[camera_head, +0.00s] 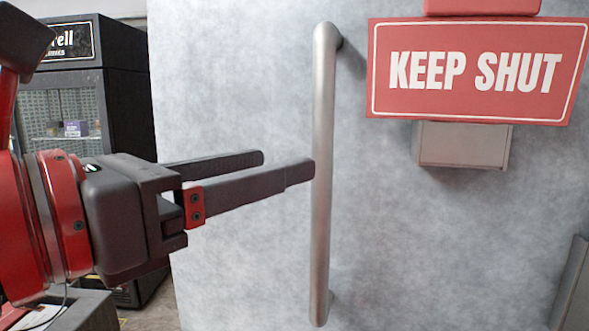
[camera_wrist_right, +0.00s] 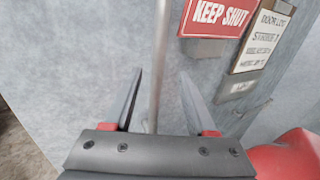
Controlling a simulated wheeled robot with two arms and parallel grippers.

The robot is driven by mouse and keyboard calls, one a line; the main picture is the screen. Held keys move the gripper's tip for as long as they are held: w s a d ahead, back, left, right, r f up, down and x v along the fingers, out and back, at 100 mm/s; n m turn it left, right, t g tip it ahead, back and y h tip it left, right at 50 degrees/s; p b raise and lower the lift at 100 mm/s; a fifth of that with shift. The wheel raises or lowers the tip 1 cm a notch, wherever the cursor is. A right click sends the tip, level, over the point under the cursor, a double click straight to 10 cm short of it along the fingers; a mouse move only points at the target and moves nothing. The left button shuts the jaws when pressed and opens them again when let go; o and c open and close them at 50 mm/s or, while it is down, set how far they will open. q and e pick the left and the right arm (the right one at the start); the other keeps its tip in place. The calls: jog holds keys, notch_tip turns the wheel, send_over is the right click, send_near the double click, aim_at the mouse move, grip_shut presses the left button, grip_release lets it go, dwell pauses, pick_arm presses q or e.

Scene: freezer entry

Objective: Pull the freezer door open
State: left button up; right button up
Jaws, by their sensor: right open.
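The freezer door (camera_head: 240,80) is a large mottled grey panel facing me. Its long vertical metal handle (camera_head: 322,200) stands off the door on end mounts. My right gripper (camera_head: 288,165) is open and empty, level with the middle of the handle. In the head view its nearer fingertip reaches the left edge of the handle, and the farther finger ends short of it. In the right wrist view the handle (camera_wrist_right: 160,45) runs between the two spread fingers (camera_wrist_right: 161,76). I cannot tell whether either finger touches the bar. My left gripper is not in view.
A red KEEP SHUT sign (camera_head: 475,72) is on the door right of the handle, above a small grey box (camera_head: 462,146). A black display cooler (camera_head: 122,90) stands at the left. The right wrist view shows a notice plate (camera_wrist_right: 262,40) beside the sign.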

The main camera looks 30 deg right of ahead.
jog(key=v, duration=0.9)
